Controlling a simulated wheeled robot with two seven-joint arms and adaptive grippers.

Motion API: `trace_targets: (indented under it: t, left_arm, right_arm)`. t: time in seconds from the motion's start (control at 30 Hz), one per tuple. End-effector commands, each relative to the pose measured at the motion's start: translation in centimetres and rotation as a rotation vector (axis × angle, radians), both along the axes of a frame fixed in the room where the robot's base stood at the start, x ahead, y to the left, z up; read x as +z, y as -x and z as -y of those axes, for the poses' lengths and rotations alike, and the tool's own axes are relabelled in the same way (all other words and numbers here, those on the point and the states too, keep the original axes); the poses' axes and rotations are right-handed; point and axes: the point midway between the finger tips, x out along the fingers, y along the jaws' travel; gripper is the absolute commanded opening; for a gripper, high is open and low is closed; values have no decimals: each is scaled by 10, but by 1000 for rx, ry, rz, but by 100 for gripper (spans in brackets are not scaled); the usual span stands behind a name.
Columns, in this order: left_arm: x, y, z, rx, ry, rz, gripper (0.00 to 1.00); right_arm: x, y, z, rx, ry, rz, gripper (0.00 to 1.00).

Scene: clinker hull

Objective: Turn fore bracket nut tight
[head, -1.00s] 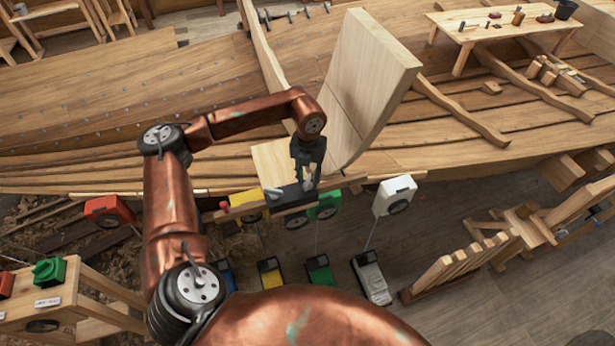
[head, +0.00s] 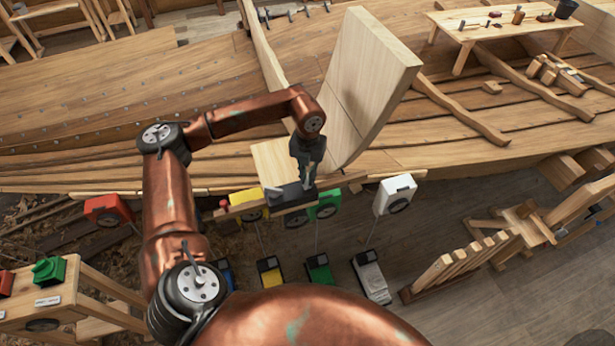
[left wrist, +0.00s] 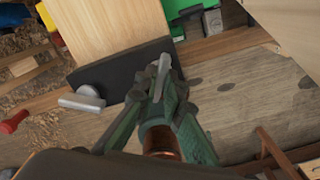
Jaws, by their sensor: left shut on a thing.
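A black bracket (head: 292,196) lies across the lower edge of a pale wooden board at the hull's side. It also shows in the left wrist view (left wrist: 110,76). My left gripper (head: 307,180) comes down over the bracket's right end. In the left wrist view its fingers (left wrist: 160,88) are shut on a grey winged nut (left wrist: 163,70), whose wing sticks up between them. A second grey nut (left wrist: 82,99) sits free at the bracket's other end. The frames do not show which nut is named fore. My right gripper is not in view.
A tall curved timber (head: 365,85) rises just behind the gripper. Boxes in yellow, green (head: 326,205) and white (head: 396,194) stand along the hull edge. A wooden rack (head: 455,265) is at lower right. Bare floor lies between.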

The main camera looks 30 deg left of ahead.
Motion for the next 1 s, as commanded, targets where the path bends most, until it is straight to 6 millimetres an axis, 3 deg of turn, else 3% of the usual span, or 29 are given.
trace_targets:
  t: [0.13,0.57,1.0]
  left_arm:
    - [0,0,1,-48,2,1,0]
    - [-1,-1,0,-372,1,2,0]
    - [1,-1,0,-673,0,2,0]
  right_arm:
    - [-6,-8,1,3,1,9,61]
    - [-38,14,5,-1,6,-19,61]
    - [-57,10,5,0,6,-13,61]
